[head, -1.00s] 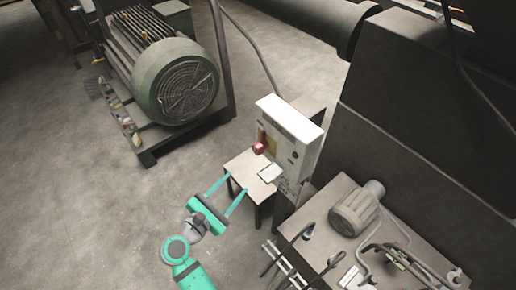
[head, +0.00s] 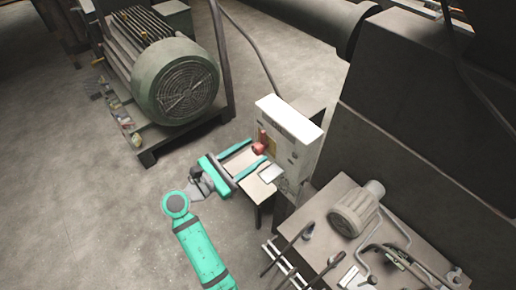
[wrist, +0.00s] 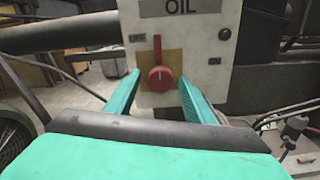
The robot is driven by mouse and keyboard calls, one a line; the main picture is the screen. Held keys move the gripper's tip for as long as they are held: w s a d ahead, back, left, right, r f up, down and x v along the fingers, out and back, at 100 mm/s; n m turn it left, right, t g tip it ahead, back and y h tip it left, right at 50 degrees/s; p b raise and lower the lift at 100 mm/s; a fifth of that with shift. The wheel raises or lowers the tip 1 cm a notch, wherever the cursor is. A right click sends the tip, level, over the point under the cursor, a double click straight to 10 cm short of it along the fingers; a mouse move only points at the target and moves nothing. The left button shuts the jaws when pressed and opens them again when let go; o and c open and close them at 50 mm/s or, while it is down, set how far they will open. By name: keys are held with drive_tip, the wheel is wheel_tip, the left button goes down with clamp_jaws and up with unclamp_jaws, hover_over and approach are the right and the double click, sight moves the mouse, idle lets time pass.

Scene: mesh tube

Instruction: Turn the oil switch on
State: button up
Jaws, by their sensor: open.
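The oil switch (wrist: 159,76) is a red knob with an upright handle on a yellow plate, on the front of a pale control box (head: 287,144). An "OIL" label (wrist: 180,6) sits above it in the wrist view. In the head view the red switch (head: 260,146) shows on the box's left side. My gripper (head: 258,155) is open and empty, its two teal fingers pointing at the box. In the wrist view the fingers (wrist: 160,88) stand to the left and right of the switch. I cannot tell whether the tips reach it.
A small table (head: 254,187) with a white card (head: 271,173) stands under the box. A bench (head: 318,246) with a small motor (head: 354,208) and pipes is at lower right. A large green motor (head: 176,80) stands at upper left. The floor at left is clear.

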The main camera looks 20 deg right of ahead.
sight(260, 143)
drive_tip(key=shift+x, duration=1.4)
